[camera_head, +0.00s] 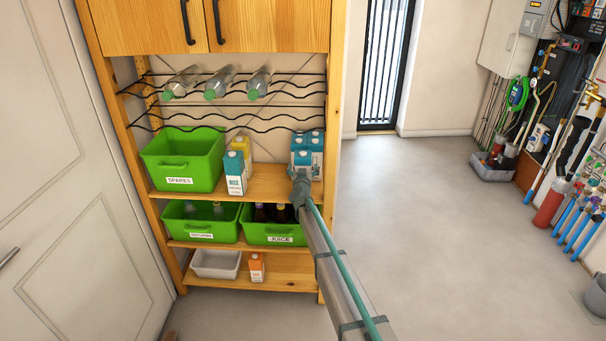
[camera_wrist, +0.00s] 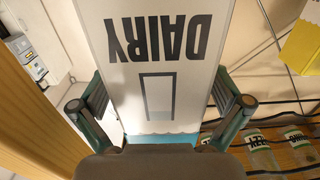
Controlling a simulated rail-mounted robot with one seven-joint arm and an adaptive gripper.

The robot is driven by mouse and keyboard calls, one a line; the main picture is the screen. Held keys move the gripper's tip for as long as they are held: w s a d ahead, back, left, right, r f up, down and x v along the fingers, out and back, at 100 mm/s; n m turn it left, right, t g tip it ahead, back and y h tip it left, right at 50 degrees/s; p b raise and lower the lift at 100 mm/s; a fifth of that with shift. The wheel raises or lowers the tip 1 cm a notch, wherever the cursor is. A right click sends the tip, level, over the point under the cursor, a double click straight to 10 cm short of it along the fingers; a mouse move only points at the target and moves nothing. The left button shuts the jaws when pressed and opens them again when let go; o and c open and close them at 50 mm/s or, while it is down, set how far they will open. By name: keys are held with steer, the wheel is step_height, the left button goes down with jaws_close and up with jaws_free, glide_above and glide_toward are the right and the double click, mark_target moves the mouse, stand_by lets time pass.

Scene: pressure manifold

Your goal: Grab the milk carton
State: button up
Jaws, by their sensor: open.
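The milk carton is white with "DAIRY" in dark letters, upside down in the wrist view (camera_wrist: 160,45), with a blue band at one end. Blue-and-white cartons (camera_head: 308,145) stand grouped at the right end of the middle shelf in the head view; which of them is the one in the wrist view I cannot tell. My gripper (camera_head: 301,183) is in front of this group and hides its lower part. In the wrist view my gripper (camera_wrist: 160,100) is open, with one finger on each side of the carton. Contact with the fingers cannot be told.
A rice carton (camera_head: 235,174) and a yellow carton (camera_head: 241,146) stand left of the group. Green bins (camera_head: 181,163) fill the shelf's left and the shelf below. Bottles (camera_head: 217,83) lie on a wire rack above. The wooden right post (camera_head: 332,120) is close to the cartons.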

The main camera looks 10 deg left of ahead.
steer(key=c, duration=1.8)
steer(key=shift+r, duration=0.1)
steer(key=shift+c, duration=0.3)
steer(key=shift+r, duration=0.1)
